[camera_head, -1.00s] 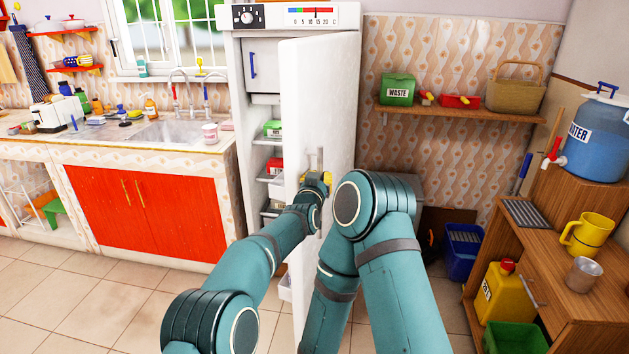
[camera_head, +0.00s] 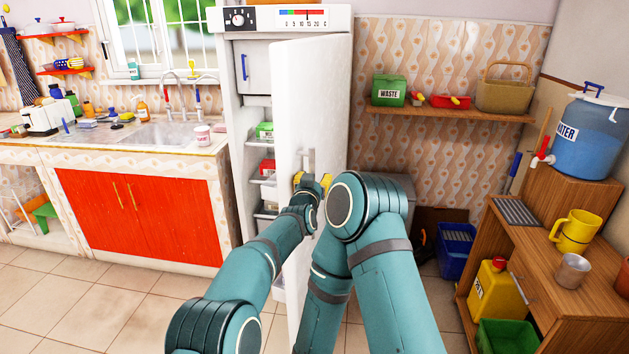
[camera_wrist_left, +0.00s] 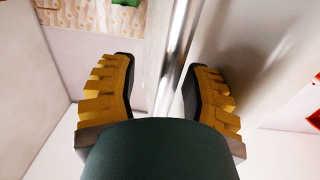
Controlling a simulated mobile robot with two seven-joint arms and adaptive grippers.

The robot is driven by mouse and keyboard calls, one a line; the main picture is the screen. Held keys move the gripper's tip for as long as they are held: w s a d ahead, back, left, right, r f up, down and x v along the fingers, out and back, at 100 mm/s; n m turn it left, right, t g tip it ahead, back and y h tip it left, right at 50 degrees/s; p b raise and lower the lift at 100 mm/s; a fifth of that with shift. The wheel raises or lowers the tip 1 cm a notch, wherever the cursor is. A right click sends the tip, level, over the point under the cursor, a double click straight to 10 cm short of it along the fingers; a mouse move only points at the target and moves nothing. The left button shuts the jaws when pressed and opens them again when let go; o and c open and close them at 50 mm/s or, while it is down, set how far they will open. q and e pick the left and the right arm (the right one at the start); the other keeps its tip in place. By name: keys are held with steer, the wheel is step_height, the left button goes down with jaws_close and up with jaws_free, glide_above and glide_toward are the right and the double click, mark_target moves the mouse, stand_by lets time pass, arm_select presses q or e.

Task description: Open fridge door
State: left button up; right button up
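The white fridge (camera_head: 230,60) stands at centre with its door (camera_head: 290,90) partly open, swung out towards me. Shelves with boxes show through the gap on the left. The door's vertical handle (camera_head: 307,158) is on its outer face; in the left wrist view the metal handle bar (camera_wrist_left: 178,50) runs between my yellow fingers. My left gripper (camera_head: 312,181) is at the handle in the head view. In the left wrist view the gripper (camera_wrist_left: 160,92) has its fingers spread wide, with gaps beside the bar. My right gripper is not in view; an arm hides the lower door.
A counter with a sink (camera_head: 172,133) and red cupboard (camera_head: 140,215) is on the left. A wall shelf (camera_head: 450,114) is on the right. A wooden stand (camera_head: 560,270) holds a blue water container (camera_head: 595,140). Tiled floor (camera_head: 110,295) is free at front left.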

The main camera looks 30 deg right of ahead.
arm_select(q)
steer(key=shift+s+a, duration=0.1)
steer(key=v, duration=1.1)
steer(key=shift+s+a, duration=0.25)
steer(key=shift+a, duration=0.05)
stand_by(0.5)
